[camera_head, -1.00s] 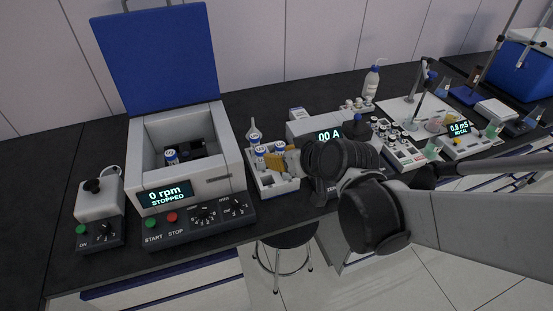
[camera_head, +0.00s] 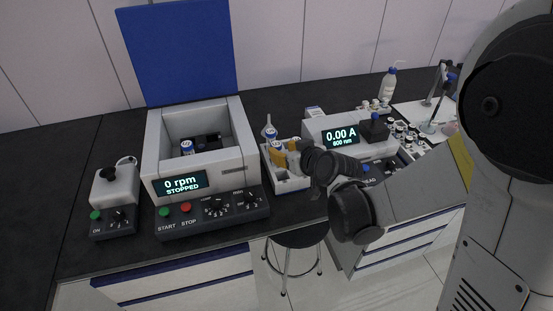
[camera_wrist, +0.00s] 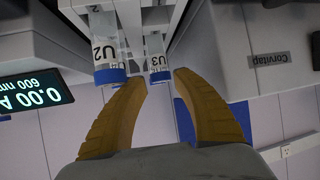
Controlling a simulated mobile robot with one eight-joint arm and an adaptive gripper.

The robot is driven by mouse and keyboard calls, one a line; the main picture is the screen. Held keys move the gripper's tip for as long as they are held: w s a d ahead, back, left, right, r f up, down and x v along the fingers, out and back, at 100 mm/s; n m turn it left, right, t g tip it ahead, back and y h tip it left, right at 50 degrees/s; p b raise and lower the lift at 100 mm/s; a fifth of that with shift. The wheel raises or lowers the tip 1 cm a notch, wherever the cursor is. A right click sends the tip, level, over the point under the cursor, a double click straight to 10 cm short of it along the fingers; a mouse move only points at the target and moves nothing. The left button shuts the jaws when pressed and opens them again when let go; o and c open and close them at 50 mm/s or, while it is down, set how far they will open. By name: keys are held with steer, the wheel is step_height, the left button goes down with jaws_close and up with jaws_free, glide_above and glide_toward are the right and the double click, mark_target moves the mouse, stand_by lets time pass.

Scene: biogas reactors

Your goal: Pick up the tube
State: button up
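Two clear tubes with blue caps and white labels stand in a white rack (camera_head: 291,186). The wrist view shows the tube marked U3 (camera_wrist: 156,55) and the tube marked U2 (camera_wrist: 106,42) to its left. My gripper (camera_wrist: 162,80) is open, its two yellow fingers apart. The U3 cap lies in line with the gap between the fingertips; I cannot tell whether they touch it. In the head view my gripper (camera_head: 284,153) is over the rack and hides part of the tubes. Another blue-capped tube (camera_head: 187,147) sits inside the open centrifuge (camera_head: 204,188).
A spectrophotometer (camera_head: 357,154) reading 0.00 A stands close right of the rack. The centrifuge reads 0 rpm, STOPPED, and its blue lid is up. A small white device (camera_head: 115,190) stands at the left. Small vials and a wash bottle (camera_head: 388,83) stand farther right.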

mark_target(279, 149)
steer(key=b+x, duration=0.1)
steer(key=x, duration=0.3)
steer(key=shift+s, duration=0.1)
jaws_close()
